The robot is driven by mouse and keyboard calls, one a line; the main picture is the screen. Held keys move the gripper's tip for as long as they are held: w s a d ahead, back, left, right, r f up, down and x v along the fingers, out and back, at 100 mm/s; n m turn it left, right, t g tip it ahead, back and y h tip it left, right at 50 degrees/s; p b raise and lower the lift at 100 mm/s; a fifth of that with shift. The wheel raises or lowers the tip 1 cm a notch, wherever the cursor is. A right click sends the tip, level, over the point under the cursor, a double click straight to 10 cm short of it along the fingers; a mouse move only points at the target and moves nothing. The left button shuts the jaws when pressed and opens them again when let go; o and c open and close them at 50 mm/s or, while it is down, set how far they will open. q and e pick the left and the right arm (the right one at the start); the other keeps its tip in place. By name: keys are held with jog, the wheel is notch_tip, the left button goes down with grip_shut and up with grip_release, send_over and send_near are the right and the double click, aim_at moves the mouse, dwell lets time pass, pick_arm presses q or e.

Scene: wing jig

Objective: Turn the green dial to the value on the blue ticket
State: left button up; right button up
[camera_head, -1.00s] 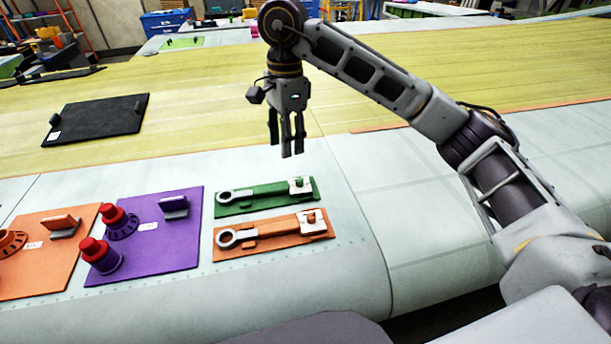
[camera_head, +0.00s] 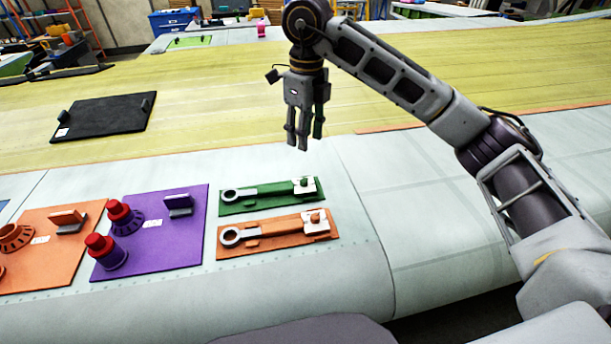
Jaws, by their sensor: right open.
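My right gripper (camera_head: 304,142) is open and empty. It points down above the pale wing surface, behind the green panel (camera_head: 230,208) in the picture. No green dial can be made out. The green panel carries a grey ring-ended lever (camera_head: 255,192) and a light block. No blue ticket can be made out; small white labels lie on the purple panel (camera_head: 180,247) and the orange panel (camera_head: 50,275) at the left. My left gripper is not in view.
The purple panel bears two red-topped knobs (camera_head: 100,245). Another orange panel with a lever (camera_head: 225,251) lies in front of the green one. A black plate (camera_head: 105,120) lies on the yellow-green area. The wing surface at the right is clear.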

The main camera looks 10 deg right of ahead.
aim_at(304, 179)
jog(key=m, duration=0.8)
jog(key=shift+w+m, duration=0.1)
jog(key=shift+m, duration=0.3)
jog(key=shift+f, duration=0.1)
jog(key=shift+f+p, duration=1.05)
jog(key=shift+f, duration=5.75)
grip_shut()
